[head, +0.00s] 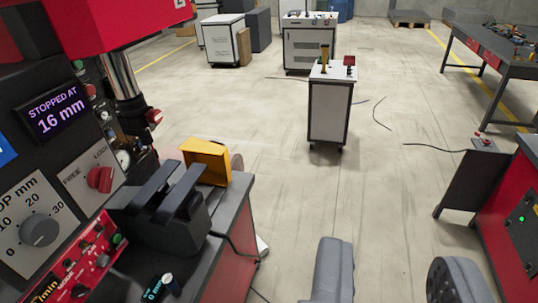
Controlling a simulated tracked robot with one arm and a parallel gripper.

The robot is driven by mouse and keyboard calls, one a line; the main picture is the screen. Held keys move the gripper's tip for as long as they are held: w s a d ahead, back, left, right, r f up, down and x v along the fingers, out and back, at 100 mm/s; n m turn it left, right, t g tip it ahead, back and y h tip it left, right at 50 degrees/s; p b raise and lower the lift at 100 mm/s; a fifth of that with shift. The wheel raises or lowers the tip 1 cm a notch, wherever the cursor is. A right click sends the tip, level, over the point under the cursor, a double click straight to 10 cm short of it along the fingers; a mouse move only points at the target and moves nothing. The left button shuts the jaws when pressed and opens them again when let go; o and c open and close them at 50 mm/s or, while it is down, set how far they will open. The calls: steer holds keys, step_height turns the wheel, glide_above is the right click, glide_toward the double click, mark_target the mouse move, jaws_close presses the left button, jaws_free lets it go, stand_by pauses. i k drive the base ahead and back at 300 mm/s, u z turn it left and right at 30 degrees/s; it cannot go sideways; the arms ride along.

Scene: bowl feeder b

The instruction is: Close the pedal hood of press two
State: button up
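The press at left has a red head (115,25), a steel ram (121,75) and a display (58,111) reading "STOPPED AT 16 mm". A white mark on the head is cut off by the top edge. A yellow-orange open box-shaped cover (208,158) shows at the far end of the press's bench; I cannot tell whether it is the pedal hood. No pedal is clearly seen. My gripper (187,170), dark with two separate parallel fingers, is open and appears empty. It shows over the bench, short of the yellow cover; contact cannot be told.
The press's dark bench (222,225) borders the left. A red cabinet (510,225) and a dark panel (468,182) stand at right. A white wheeled cart (329,108) stands ahead. A dark table (497,60) is farther right. Thin cables lie on the otherwise clear middle floor.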

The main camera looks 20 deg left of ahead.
mark_target(217, 171)
steer(key=z, duration=0.65)
steer(key=i, duration=5.4)
steer(key=u, duration=2.8)
